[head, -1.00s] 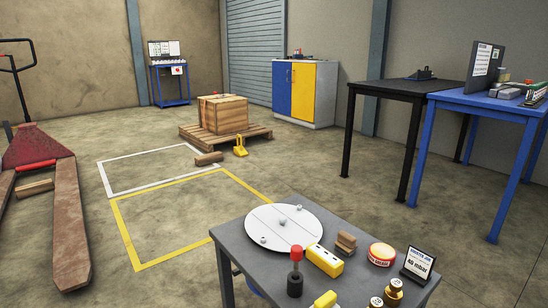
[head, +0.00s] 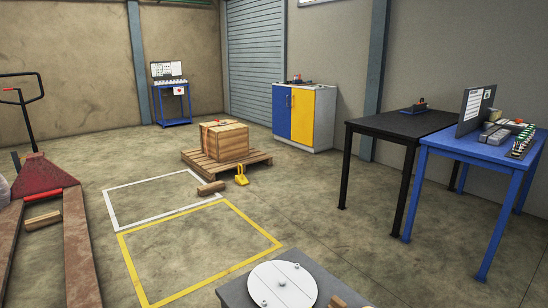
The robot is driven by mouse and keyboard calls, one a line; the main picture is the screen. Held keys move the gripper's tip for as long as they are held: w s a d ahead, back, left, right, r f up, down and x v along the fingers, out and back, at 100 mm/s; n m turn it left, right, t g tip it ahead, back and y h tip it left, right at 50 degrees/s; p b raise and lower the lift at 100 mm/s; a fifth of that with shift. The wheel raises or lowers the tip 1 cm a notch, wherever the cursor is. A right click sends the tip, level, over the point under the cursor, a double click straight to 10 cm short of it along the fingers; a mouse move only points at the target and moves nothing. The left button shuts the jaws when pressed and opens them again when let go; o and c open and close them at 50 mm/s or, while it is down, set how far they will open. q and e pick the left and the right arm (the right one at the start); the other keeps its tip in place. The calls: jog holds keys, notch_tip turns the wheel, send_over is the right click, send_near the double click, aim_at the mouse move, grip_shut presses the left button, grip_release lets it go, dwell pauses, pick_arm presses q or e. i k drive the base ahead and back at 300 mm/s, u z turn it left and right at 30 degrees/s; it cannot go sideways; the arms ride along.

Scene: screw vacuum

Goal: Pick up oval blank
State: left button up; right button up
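A pale flat disc (head: 300,288) with small raised knobs and a thin line across it lies on the grey near table (head: 233,293) at the bottom of the head view. Its lowest edge is cut off by the frame. It looks round or slightly oval; I cannot tell whether it is the oval blank. No other thing I can name as the oval blank shows. Neither gripper is in view.
A blue table (head: 480,148) with a dark board and small items stands at the right, beside a black table (head: 385,124). A pallet (head: 258,160) bears a wooden crate (head: 224,141). A pallet truck (head: 42,176) stands left.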

aim_at(277, 283)
jog(key=k, duration=0.55)
jog(key=u, duration=0.75)
jog(key=i, duration=2.1)
jog(key=z, duration=0.85)
